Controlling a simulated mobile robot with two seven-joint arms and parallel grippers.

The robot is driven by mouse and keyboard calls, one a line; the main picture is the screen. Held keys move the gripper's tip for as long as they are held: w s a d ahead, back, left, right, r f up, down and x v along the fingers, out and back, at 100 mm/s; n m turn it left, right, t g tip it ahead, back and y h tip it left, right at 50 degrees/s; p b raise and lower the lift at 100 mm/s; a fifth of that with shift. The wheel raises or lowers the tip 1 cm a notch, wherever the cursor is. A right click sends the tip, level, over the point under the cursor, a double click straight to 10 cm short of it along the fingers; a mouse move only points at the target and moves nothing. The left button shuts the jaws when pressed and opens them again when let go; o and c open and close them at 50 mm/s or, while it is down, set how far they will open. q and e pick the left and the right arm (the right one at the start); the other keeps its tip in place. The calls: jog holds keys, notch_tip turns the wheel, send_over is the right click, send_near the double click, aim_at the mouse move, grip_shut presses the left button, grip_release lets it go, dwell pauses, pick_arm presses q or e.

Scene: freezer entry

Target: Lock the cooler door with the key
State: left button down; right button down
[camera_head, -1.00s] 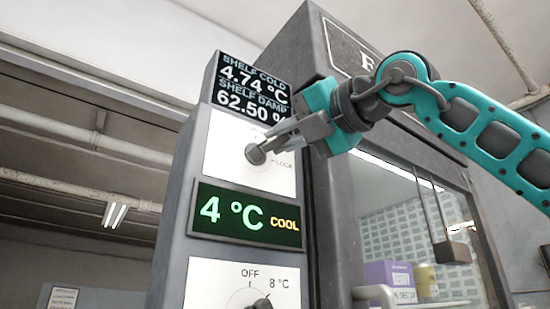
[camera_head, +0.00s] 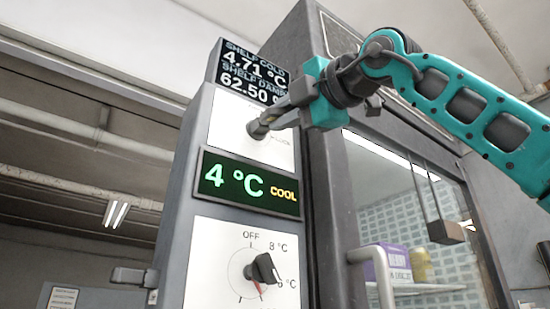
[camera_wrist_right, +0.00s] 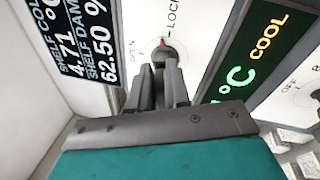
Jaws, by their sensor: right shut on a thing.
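The lock (camera_head: 258,129) sits on a white plate (camera_head: 225,120) high on the grey control column. My right gripper (camera_head: 272,121) comes from the right, with its fingertips at the lock. In the right wrist view its two fingers (camera_wrist_right: 164,84) are closed together right at the round lock (camera_wrist_right: 168,52). They are shut on the key, which the fingers mostly hide. A red mark shows on the lock between the words OPEN and LOCK. The cooler door (camera_head: 400,215) has a glass pane and looks closed. My left gripper is not in view.
A readout (camera_head: 250,72) is above the lock and a green 4 °C display (camera_head: 247,184) is below it. A temperature dial (camera_head: 262,268) is lower still. The door handle (camera_head: 378,262) sticks out at the lower right. A grey part (camera_head: 130,276) I cannot identify is at lower left.

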jog(key=shift+s+a+f+m+b, duration=0.15)
jog(key=shift+a+f+m+b, duration=0.2)
jog(key=shift+m+b, duration=0.5)
jog(key=shift+d+m+t, duration=0.1)
jog(key=shift+m+t, duration=0.2)
jog(key=shift+m, duration=0.25)
jog(key=shift+m+b, duration=0.35)
jog(key=shift+m, duration=0.05)
jog(key=c, duration=1.3)
grip_release()
jog(key=shift+r, duration=0.2)
jog(key=o, duration=1.1)
jog(key=shift+d+h, duration=0.1)
jog(key=shift+h, duration=0.2)
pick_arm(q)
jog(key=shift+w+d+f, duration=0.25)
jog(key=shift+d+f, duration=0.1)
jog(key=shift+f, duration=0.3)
